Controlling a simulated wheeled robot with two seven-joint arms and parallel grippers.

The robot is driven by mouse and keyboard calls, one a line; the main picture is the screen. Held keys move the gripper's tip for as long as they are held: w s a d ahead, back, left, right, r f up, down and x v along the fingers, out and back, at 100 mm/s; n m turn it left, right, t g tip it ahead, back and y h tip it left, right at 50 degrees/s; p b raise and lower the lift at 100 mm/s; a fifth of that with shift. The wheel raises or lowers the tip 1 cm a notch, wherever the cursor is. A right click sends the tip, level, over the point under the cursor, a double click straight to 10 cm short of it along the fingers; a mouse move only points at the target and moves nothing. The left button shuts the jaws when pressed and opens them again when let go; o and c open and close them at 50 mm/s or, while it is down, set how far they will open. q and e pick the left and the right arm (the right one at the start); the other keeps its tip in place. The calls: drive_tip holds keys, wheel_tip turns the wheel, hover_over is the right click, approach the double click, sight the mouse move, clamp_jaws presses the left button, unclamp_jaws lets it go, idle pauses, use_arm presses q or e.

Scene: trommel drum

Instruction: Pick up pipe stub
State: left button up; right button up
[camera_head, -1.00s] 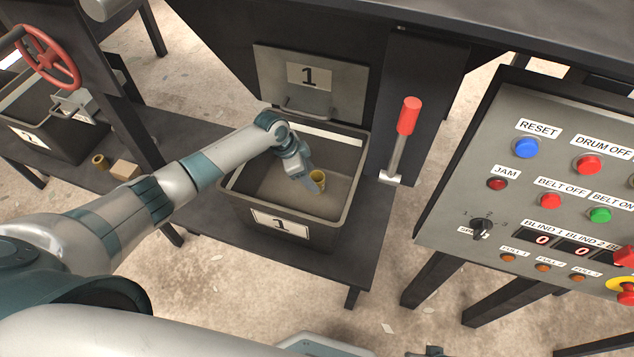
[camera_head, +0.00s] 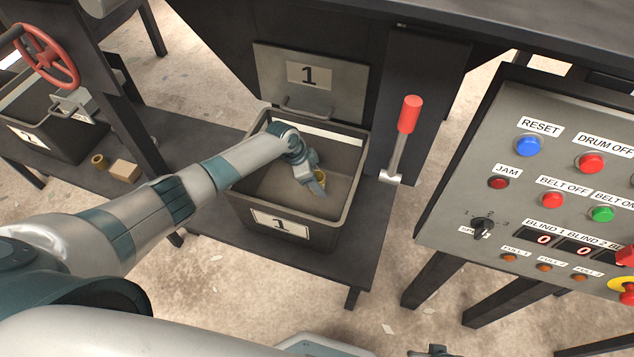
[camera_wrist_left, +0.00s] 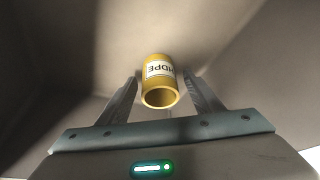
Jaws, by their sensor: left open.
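The pipe stub (camera_wrist_left: 160,84) is a short yellow hollow cylinder with a white label reading HDPE. It lies inside the grey bin labelled 1 (camera_head: 268,221). In the left wrist view it sits between the tips of my left gripper (camera_wrist_left: 162,92), with its open end facing the camera. A gap shows on each side of it, so the fingers are apart and not closed on it. In the head view my left gripper (camera_head: 318,186) is down in the bin and hides most of the stub (camera_head: 320,176).
The bin stands on a dark shelf (camera_head: 340,262) below a hatch labelled 1 (camera_head: 310,76). A red-handled lever (camera_head: 409,115) stands right of the bin. A control panel (camera_head: 465,195) is farther right. Another bin (camera_head: 50,135) and a small tan block (camera_head: 125,170) are left.

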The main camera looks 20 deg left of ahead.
drive_tip(key=shift+s+f, duration=0.15)
drive_tip(key=shift+f, duration=0.05)
use_arm(q)
drive_tip(key=c, duration=1.1)
drive_tip(key=shift+c, duration=0.2)
drive_tip(key=shift+r, duration=0.15)
